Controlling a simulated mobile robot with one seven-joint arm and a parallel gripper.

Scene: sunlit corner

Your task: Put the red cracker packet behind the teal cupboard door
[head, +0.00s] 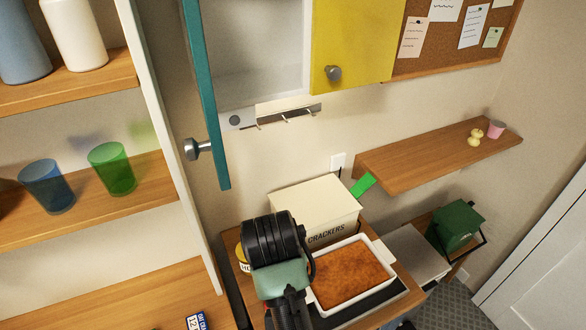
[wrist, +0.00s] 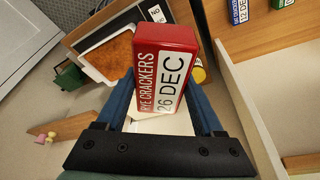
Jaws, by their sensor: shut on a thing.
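The red cracker packet (wrist: 165,65) shows in the wrist view, labelled "RYE CRACKERS" and "26 DEC". My gripper (wrist: 160,100) is shut on it, with a blue finger on either side. In the head view my wrist is in front of the cream box and beside the baking dish; the packet is hidden there. The teal cupboard door (head: 205,100) stands open at upper left, edge toward me, with a round metal knob. The pale cupboard interior (head: 262,45) shows to its right; the visible part looks empty. My arm is below and right of the door.
A yellow door (head: 352,42) covers the neighbouring section. A hook rail (head: 285,115) hangs below. A cream box (head: 318,205) marked "CRACKERS" and a baking dish (head: 350,275) stand beneath. A shelf unit with glasses (head: 112,168) is at left; a wooden wall shelf (head: 435,155) is at right.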

